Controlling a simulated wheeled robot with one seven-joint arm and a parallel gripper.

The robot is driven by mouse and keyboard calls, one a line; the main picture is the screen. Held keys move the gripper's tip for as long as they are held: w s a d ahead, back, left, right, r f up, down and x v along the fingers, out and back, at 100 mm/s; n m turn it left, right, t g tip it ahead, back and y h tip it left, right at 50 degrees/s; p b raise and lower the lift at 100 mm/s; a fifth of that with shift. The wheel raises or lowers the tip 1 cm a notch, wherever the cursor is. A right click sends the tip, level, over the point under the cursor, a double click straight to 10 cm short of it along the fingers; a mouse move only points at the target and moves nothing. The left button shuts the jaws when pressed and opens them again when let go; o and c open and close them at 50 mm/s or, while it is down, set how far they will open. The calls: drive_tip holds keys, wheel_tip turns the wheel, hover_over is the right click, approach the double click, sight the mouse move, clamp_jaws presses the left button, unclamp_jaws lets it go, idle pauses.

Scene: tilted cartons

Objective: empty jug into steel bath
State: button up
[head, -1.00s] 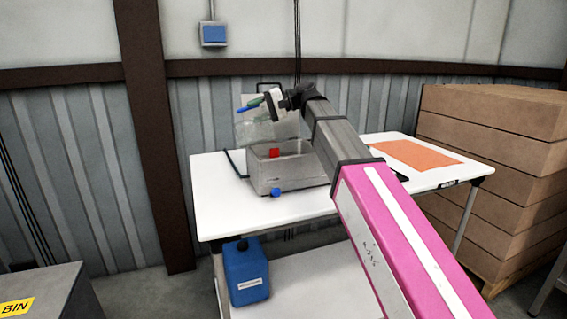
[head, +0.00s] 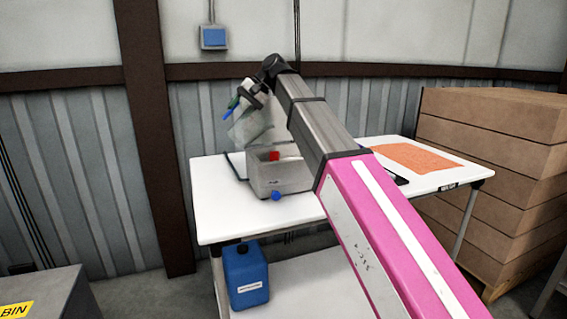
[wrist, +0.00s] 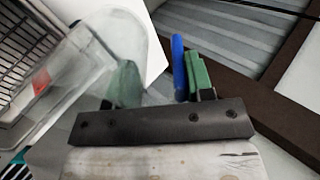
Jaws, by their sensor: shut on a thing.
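The clear jug (head: 250,124) is held up over the left end of the steel bath, clearly tilted. My gripper (head: 246,97) is shut on the jug, at its upper left in the head view. In the wrist view the jug (wrist: 72,80) fills the left side, and a blue strip (wrist: 178,65), which looks like its handle, lies beside one green finger pad. The open steel bath (head: 290,180) stands on the white table, with a red patch at its back and a blue knob in front. I cannot tell how much liquid the jug holds.
The white table (head: 225,208) has an orange mat (head: 418,157) at its right. A blue canister (head: 246,275) stands on the shelf below. Stacked cartons (head: 490,150) are at the right, a grey bin (head: 50,295) at the lower left. A wall with a brown post is behind.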

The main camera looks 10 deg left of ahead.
drive_tip(key=shift+s+a+t+h+b, duration=0.25)
drive_tip(key=shift+a+t+h+b, duration=0.15)
drive_tip(key=shift+a+h, duration=0.65)
drive_tip(key=shift+s+a+f+h, duration=0.15)
drive_tip(key=shift+s+a+h, duration=0.1)
drive_tip(key=shift+a+h, duration=0.3)
drive_tip(key=shift+s+a+f+t+h+b, duration=0.2)
drive_tip(key=shift+a+f+t+h+b, duration=0.05)
drive_tip(key=shift+a+f+h, duration=0.3)
drive_tip(key=shift+s+a+f+t+h+b, duration=0.15)
drive_tip(key=shift+a+f+t+h+b, duration=0.1)
drive_tip(key=shift+a+f+h, duration=0.2)
drive_tip(key=shift+s+a+f+t+h+b, duration=0.3)
drive_tip(key=shift+a+f+h, duration=0.3)
drive_tip(key=shift+f+h, duration=0.25)
drive_tip(key=shift+s+a+f+t+h+b, duration=0.15)
drive_tip(key=shift+a+f+t+h+b, duration=0.2)
drive_tip(key=shift+a+f+h, duration=0.45)
drive_tip(key=shift+d+r, duration=0.2)
drive_tip(key=shift+d, duration=0.05)
